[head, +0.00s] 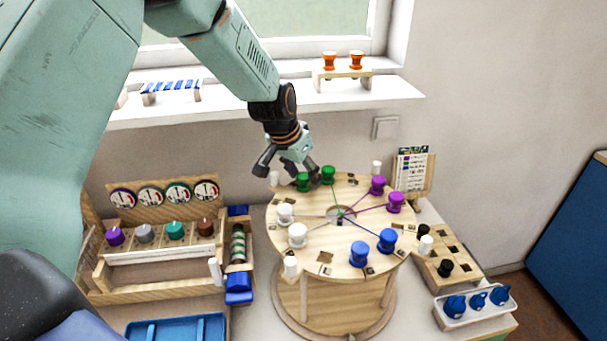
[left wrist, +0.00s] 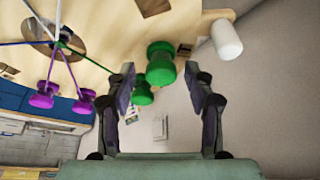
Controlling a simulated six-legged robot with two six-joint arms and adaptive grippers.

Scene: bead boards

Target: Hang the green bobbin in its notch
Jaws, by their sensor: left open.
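Two green bobbins stand at the far rim of the round wooden board (head: 340,250) in the head view, the left one (head: 303,182) and the right one (head: 328,175). My left gripper (head: 289,172) is open at that far rim, close to the left green bobbin. In the left wrist view one green bobbin (left wrist: 160,64) lies between the open fingers of my left gripper (left wrist: 160,78). The other green bobbin (left wrist: 143,95) is partly behind the left finger. A green thread runs from the board's centre toward the bobbins. I cannot tell which notch either sits in. My right gripper is not in view.
Purple bobbins (head: 396,202), blue bobbins (head: 387,240) and white bobbins (head: 297,235) stand around the board with threads to its centre. A white peg (left wrist: 226,39) stands near the right finger. A wooden rack (head: 150,252) is at left; the windowsill (head: 260,103) is behind.

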